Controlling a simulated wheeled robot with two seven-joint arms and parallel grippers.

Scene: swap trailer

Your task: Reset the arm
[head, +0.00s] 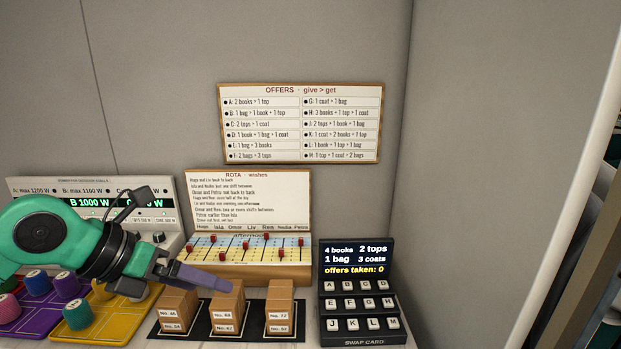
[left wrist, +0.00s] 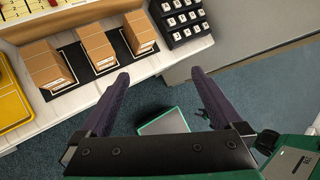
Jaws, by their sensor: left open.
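My left arm comes in from the left in the head view, with its green and black wrist in front of the power panel. My left gripper (head: 203,277) points right, in front of the row of cardboard boxes. In the left wrist view its two dark purple fingers (left wrist: 160,78) are spread apart with nothing between them. Below them in that view is blue-grey floor, and the boxes lie beyond the fingertips. My right gripper does not show in either view.
Cardboard boxes (head: 228,300) stand on black mats. The swap card keypad (head: 360,290) is to their right. The rota board (head: 247,200) and pegboard stand behind, under the offers board (head: 300,123). Purple and yellow trays (head: 110,328) with coloured pieces sit left. The counter's front edge (left wrist: 150,72) borders open floor.

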